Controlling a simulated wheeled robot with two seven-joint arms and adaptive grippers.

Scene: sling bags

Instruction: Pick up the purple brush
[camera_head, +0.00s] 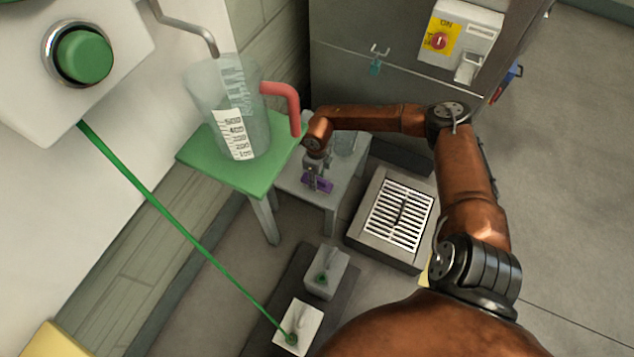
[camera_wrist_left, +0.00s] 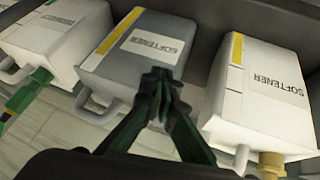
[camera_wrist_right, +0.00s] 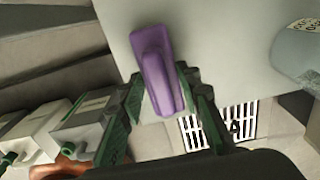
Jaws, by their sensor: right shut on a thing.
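The purple brush (camera_head: 319,184) is at the small grey table, below my right gripper (camera_head: 317,171) in the head view. In the right wrist view the brush (camera_wrist_right: 155,62) has a broad back and a raised handle, and it lies between the fingers of my right gripper (camera_wrist_right: 160,80). The right gripper is shut on it. I cannot tell whether the brush touches the tabletop. My left gripper (camera_wrist_left: 158,80) shows only in the left wrist view, with its fingertips together and nothing between them, in front of grey and white softener containers.
The small grey table (camera_head: 292,184) stands beside a green-topped stool (camera_head: 200,155) bearing a clear jug (camera_head: 222,90) with a red handle. A floor grate (camera_head: 398,214) lies to the right. Softener containers (camera_wrist_left: 143,55) crowd the left wrist view.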

